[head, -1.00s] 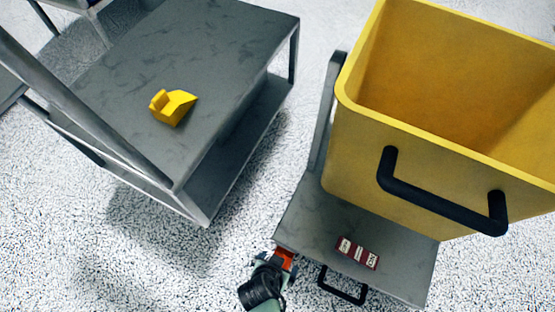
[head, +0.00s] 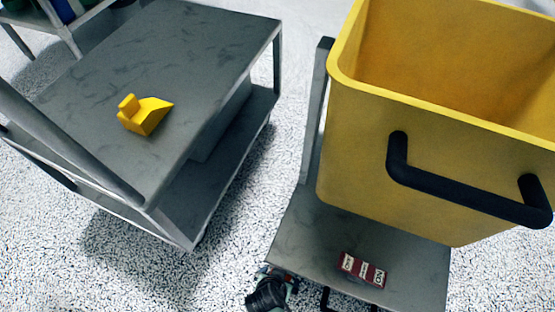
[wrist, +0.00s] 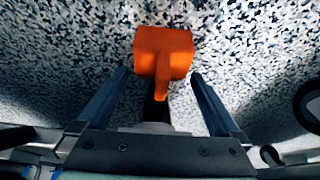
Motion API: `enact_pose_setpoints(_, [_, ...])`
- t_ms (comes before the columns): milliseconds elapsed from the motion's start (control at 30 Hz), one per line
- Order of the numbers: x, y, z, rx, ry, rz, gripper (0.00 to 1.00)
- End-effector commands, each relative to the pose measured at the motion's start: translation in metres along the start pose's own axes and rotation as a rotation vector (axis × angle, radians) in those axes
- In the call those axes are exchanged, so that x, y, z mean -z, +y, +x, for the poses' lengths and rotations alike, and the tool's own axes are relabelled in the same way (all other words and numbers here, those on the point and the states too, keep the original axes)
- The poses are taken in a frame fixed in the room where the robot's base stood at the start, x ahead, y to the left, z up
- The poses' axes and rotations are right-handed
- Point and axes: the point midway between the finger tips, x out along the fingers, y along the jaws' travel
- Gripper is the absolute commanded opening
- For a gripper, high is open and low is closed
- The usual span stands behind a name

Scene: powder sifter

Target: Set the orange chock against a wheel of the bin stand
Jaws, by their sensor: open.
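The orange chock (wrist: 163,52) shows in the wrist view over the speckled floor, its narrow end between and just beyond the fingertips. My gripper (wrist: 158,78) is open, with a gap on both sides of the chock. In the head view my gripper (head: 280,274) is low, by the front left corner of the bin stand (head: 300,236), whose yellow bin (head: 365,190) stands on it. The chock cannot be made out in the head view now. No wheel of the stand can be clearly seen, so contact between chock and wheel cannot be told.
A grey cart (head: 190,60) stands at the left with a yellow chock-shaped block (head: 146,114) on its top. A red label block (head: 362,269) lies on the stand's deck. The stand has an upright post (head: 315,110). Speckled floor (head: 235,215) lies clear between cart and stand.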

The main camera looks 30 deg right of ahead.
Motion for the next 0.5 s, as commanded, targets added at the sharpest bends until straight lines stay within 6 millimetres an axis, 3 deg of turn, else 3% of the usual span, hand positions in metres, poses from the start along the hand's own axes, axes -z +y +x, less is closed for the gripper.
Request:
enact_pose_setpoints(133, [0.0002,-0.0007,0.0140,0.002,0.001,0.002,1.00])
enact_pose_setpoints(500, [0.0008,-0.0002,0.0162,0.001,0.001,0.001,1.00])
